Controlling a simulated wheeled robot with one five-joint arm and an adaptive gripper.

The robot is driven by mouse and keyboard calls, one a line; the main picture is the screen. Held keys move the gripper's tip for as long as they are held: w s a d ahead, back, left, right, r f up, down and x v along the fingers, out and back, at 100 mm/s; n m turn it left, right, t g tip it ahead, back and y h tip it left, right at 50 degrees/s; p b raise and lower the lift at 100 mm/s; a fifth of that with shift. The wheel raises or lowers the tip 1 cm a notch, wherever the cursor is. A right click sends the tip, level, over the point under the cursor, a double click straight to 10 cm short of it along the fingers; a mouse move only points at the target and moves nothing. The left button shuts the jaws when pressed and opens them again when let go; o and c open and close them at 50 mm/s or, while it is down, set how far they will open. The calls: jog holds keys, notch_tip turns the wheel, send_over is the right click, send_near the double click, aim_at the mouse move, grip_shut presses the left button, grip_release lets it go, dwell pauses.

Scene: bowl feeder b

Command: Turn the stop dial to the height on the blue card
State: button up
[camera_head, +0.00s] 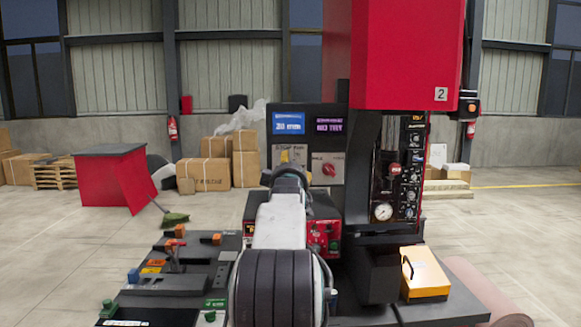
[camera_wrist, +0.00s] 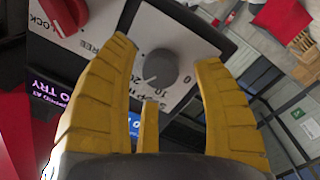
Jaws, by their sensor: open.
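The stop dial is a round grey knob (camera_wrist: 160,68) on a white plate with printed numbers. A pale mark on it points to the lower left in the wrist view; the number it meets is not clear. My gripper (camera_wrist: 167,52) is open, its yellow fingers on either side of the knob; I cannot tell whether they touch it. In the wrist view only a sliver of blue (camera_wrist: 134,124) shows between the fingers.
A red knob (camera_head: 328,169) sits on the lock/free plate right of the dial, below a purple card (camera_head: 329,125). A large red press body (camera_head: 405,50) and a gauge panel (camera_head: 383,211) stand to the right. A tooling bench (camera_head: 170,302) is at lower left.

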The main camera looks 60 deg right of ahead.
jog(key=shift+w+d, duration=0.25)
jog(key=shift+d, duration=0.2)
jog(key=shift+c, duration=0.3)
grip_shut()
